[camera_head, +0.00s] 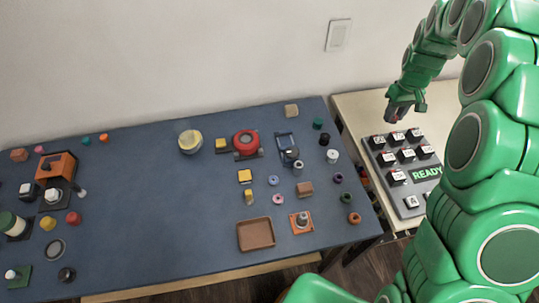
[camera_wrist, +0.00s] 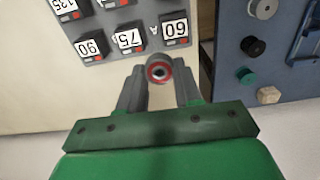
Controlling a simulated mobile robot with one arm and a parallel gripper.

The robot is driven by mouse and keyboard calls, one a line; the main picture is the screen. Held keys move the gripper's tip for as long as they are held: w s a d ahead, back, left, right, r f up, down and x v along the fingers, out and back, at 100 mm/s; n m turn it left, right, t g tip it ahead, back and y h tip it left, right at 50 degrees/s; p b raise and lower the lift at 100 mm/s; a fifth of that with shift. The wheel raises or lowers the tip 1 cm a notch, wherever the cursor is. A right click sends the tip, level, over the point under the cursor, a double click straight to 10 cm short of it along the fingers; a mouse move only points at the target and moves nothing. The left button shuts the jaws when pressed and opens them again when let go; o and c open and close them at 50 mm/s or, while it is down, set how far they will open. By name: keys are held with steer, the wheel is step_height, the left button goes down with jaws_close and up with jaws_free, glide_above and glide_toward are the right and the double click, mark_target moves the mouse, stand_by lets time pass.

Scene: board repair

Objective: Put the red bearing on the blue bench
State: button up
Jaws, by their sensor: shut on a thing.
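My gripper (camera_head: 397,108) is above the cream table at the right, near the button panel. In the wrist view its fingers (camera_wrist: 159,84) are shut on the red bearing (camera_wrist: 158,71), a small round piece with a red ring and a dark centre. In the head view only a small dark reddish part of it shows between the fingers. The blue bench (camera_head: 150,205) fills the left and middle of the head view, apart from my gripper. Its edge also shows at the right of the wrist view (camera_wrist: 225,60).
The panel (camera_head: 411,205) with numbered keys and a READY sign lies on the cream table (camera_head: 352,112). A gap separates the tables. The bench's right end holds a blue device (camera_head: 287,148), small rings, knobs and a brown tray (camera_head: 256,219). The bench's left-middle is mostly clear.

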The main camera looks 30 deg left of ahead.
steer(key=s+a+n, duration=0.3)
steer(key=s+a, duration=1)
steer(key=s, duration=0.2)
steer(key=s+a+n, duration=0.2)
steer(key=s, duration=0.9)
steer(key=s+a+n, duration=0.1)
steer(key=s+a, duration=0.2)
steer(key=s, duration=0.8)
glide_above(269, 165)
steer(key=s, duration=0.1)
steer(key=f, duration=0.6)
steer(key=d+f, duration=0.1)
steer(key=f, duration=0.1)
steer(key=shift+f, duration=0.4)
steer(key=shift+w+a+f, duration=0.4)
steer(key=shift+a+f, duration=0.1)
steer(key=shift+f, duration=1.8)
steer(key=shift+f, duration=0.1)
